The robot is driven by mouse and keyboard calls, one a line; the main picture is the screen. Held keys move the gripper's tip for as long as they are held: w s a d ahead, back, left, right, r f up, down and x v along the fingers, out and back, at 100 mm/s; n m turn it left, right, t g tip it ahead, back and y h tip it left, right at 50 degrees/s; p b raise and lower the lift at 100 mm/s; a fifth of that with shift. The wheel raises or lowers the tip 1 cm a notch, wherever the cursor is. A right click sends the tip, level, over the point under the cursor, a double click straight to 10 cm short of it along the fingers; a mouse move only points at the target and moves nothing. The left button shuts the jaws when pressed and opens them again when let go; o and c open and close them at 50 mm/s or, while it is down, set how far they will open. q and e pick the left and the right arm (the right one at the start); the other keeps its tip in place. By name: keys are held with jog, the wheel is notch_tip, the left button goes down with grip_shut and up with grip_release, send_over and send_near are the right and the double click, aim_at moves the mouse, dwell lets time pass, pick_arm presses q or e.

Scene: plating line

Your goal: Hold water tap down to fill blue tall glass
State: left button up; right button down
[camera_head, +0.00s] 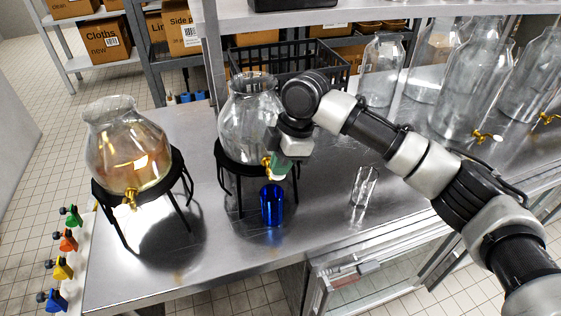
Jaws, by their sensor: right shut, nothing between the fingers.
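The blue tall glass (272,206) stands upright on the steel counter, below the tap of the middle dispenser. That dispenser is a clear glass jar (240,108) on a black stand (228,163). Its brass tap (266,162) shows just left of my right gripper (277,172). My right gripper is shut and empty, pointing down right at the tap above the glass. Whether it touches the tap lever, and whether water runs, I cannot tell. The glass's contents are hidden by its dark blue wall. My left gripper is not in view.
A second dispenser (125,150) with amber liquid stands on the left. A clear glass (364,186) stands to the right of the blue one. Large clear jars with brass taps line the right back. A black crate (318,66) sits behind. The front counter (215,258) is bare.

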jog(key=shift+s+d+f+t, duration=0.1)
jog(key=shift+s+f+t, duration=0.1)
jog(key=shift+f+t, duration=0.1)
jog(key=f+t, duration=0.1)
jog(key=s+t+y+b, duration=0.1)
jog(key=t, duration=0.1)
jog(key=f+t+b, duration=0.1)
jog(key=shift+s+d+f+n+y, duration=0.25)
jog(key=shift+s+f+n+y, duration=0.05)
jog(key=shift+f+n+y, duration=0.1)
jog(key=shift+r, duration=0.1)
dwell(1.8)
